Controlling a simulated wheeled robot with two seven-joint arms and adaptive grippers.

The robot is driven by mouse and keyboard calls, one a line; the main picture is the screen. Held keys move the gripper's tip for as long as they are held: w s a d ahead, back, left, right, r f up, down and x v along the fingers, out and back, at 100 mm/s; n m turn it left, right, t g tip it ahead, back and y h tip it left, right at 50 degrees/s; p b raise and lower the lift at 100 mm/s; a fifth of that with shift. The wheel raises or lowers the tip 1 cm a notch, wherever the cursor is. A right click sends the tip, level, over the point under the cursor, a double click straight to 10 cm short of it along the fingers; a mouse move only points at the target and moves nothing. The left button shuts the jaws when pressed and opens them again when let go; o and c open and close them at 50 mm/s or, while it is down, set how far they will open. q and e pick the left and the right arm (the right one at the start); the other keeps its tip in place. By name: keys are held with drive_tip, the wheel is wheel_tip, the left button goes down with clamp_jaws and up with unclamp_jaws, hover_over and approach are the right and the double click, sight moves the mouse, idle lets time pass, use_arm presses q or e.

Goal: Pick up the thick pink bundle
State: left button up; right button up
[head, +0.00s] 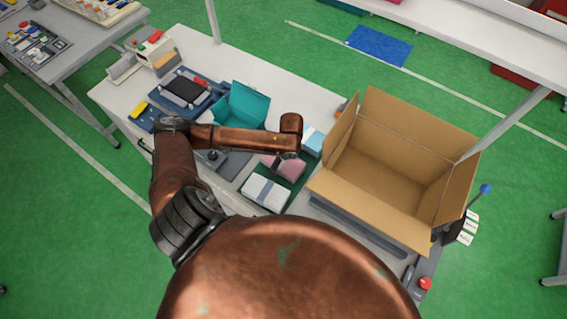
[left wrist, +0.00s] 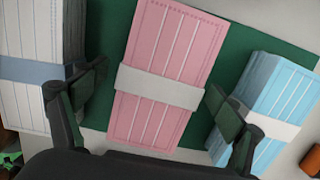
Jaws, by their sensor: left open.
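The thick pink bundle (left wrist: 170,60) is a stack of pleated pink masks with a white paper band around its middle. It lies on a dark green mat (left wrist: 118,20), and in the head view the bundle (head: 289,168) shows partly beneath my left arm's end. My left gripper (left wrist: 153,102) is open above the bundle, one finger at each side of it near the band. The left finger is by the gap to a white bundle (left wrist: 28,50), the right finger by a blue bundle (left wrist: 275,100). I cannot tell whether the fingers touch the pink bundle. My right gripper is not in view.
An open, empty cardboard box (head: 385,185) stands to the right of the bundles. A teal bin (head: 242,105) and a dark device (head: 185,90) stand to the left on the white table (head: 190,45). A red button (head: 425,284) is at the near right corner.

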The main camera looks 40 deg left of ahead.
use_arm(q)
drive_tip(key=c, duration=1.3)
drive_tip(key=shift+r, duration=0.15)
